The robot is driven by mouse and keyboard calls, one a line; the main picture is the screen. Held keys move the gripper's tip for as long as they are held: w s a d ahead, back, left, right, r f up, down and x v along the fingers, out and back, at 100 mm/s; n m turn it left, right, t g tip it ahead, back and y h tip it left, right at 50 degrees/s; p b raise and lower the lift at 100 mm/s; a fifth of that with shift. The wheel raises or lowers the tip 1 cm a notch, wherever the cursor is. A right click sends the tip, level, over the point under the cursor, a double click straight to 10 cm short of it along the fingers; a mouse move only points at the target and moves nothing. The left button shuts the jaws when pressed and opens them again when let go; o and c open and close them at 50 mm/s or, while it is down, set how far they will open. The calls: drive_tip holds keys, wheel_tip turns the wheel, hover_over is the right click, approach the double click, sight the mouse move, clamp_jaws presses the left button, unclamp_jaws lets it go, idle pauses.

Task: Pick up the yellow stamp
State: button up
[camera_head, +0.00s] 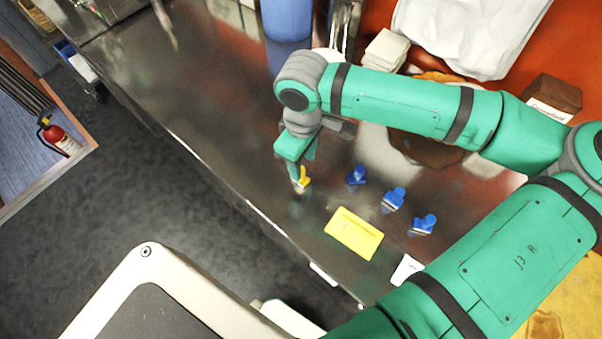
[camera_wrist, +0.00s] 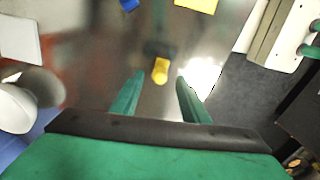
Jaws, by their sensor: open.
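The yellow stamp (camera_head: 304,178) stands on the steel counter, partly hidden by my gripper (camera_head: 301,172) in the head view. In the wrist view the yellow stamp (camera_wrist: 160,70) lies just beyond my fingertips, in line with the gap between them. My gripper (camera_wrist: 159,76) is open, with nothing between its two green fingers. I cannot tell exactly how high the fingertips are above the counter.
Several blue stamps, such as this one (camera_head: 394,199), stand to the right of the yellow stamp. A yellow pad (camera_head: 353,233) lies near the counter's front edge. A blue container (camera_head: 287,18) stands at the back. The counter (camera_head: 215,110) to the left is mostly clear.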

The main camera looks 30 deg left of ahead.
drive_tip(key=shift+a+f, duration=0.2)
drive_tip(key=shift+f, duration=2.4)
clamp_jaws()
